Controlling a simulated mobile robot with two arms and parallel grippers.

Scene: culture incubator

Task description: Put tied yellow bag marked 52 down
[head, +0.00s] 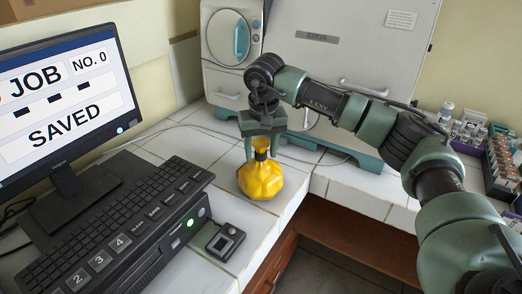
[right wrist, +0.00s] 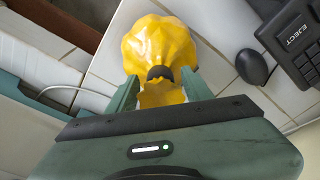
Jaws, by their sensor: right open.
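The tied yellow bag (head: 260,179) stands upright on the white tiled counter (head: 210,148), near its front edge. A dark tie closes its neck. No number can be read on it. My right gripper (head: 262,152) is above the bag, pointing down, with its open fingers on either side of the neck. The right wrist view shows the bag (right wrist: 158,48) with its tied neck between the two green fingers (right wrist: 160,88), which stand apart from it. My left gripper is not in view.
A monitor (head: 65,105) reading "JOB NO. 0 SAVED" and a black keyboard unit (head: 120,225) stand at left. A small black device (head: 225,242) sits in front of the bag. A white incubator cabinet (head: 335,75) is behind; vial racks (head: 470,130) are at right.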

